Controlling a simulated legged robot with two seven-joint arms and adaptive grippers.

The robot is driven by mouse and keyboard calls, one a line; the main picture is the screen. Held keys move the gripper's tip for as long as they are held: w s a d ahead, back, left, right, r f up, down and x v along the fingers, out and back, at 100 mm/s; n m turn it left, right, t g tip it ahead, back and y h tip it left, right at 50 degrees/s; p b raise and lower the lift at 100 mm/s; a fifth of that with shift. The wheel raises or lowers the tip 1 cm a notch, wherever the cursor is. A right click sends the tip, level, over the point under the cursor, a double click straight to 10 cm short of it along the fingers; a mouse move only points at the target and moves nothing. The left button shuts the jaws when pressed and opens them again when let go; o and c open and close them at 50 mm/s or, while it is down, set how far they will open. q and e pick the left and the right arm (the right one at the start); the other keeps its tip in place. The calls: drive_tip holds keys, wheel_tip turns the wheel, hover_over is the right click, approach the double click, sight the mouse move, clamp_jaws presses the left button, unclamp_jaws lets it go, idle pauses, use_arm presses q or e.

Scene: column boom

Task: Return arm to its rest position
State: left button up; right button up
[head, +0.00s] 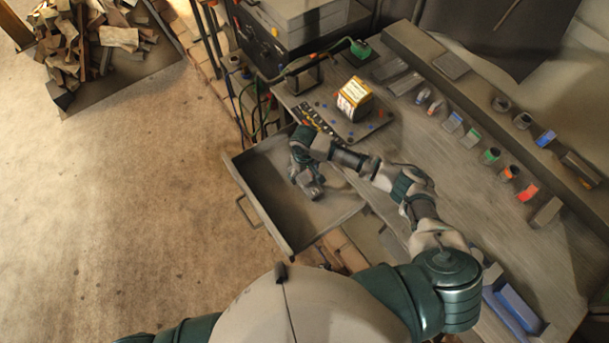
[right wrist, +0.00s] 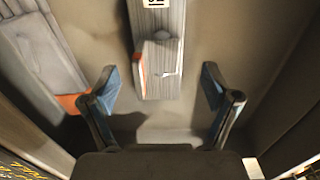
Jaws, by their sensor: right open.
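My right arm (head: 375,172) reaches across the workbench from the lower right. Its gripper (head: 307,190) hangs over the open drawer (head: 262,207), pointing down. In the right wrist view the gripper (right wrist: 161,90) is open, its two blue-padded fingers wide apart with nothing held between them. Ahead of the fingers lies a grey ribbed object (right wrist: 158,20) with a white label and an orange edge. Another grey ribbed piece (right wrist: 38,55) with an orange end is at the left. My left gripper is not in view.
The workbench (head: 470,215) carries a yellow-and-white box (head: 355,98) on a dark board. Several small coloured parts line its back. A blue tray (head: 515,308) sits at the lower right. Black cases (head: 290,35) stand at the top.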

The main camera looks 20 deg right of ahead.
wheel_tip(320, 180, up, 9)
idle(0.3)
